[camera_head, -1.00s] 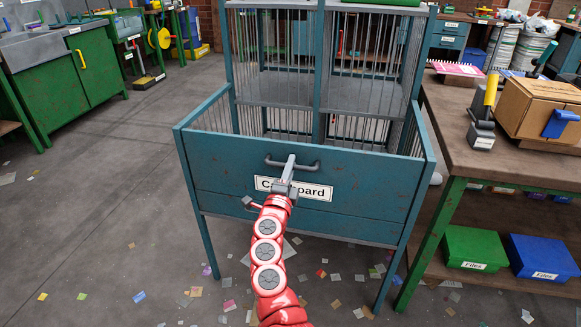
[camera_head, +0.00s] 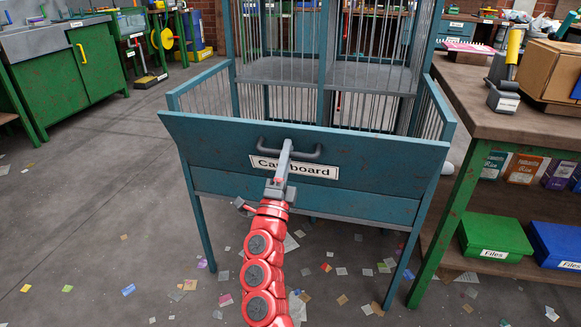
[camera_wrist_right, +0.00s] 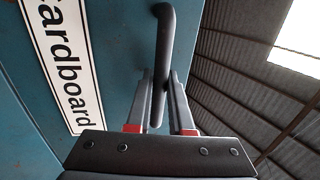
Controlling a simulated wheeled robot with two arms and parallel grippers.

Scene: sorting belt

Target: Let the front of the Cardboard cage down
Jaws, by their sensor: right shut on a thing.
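The Cardboard cage (camera_head: 300,208) is a teal frame with grey bars. Its front panel (camera_head: 215,148) carries a white "Cardboard" label and a dark bar handle (camera_head: 308,154). The panel's top edge leans out toward me from the side walls. My right gripper (camera_head: 286,150) is shut on the handle. In the right wrist view, the two fingers (camera_wrist_right: 158,100) stand on either side of the handle (camera_wrist_right: 164,40), with the label (camera_wrist_right: 62,60) to the left. My left gripper is not in view.
Paper scraps litter the floor. The floor at the left is open.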

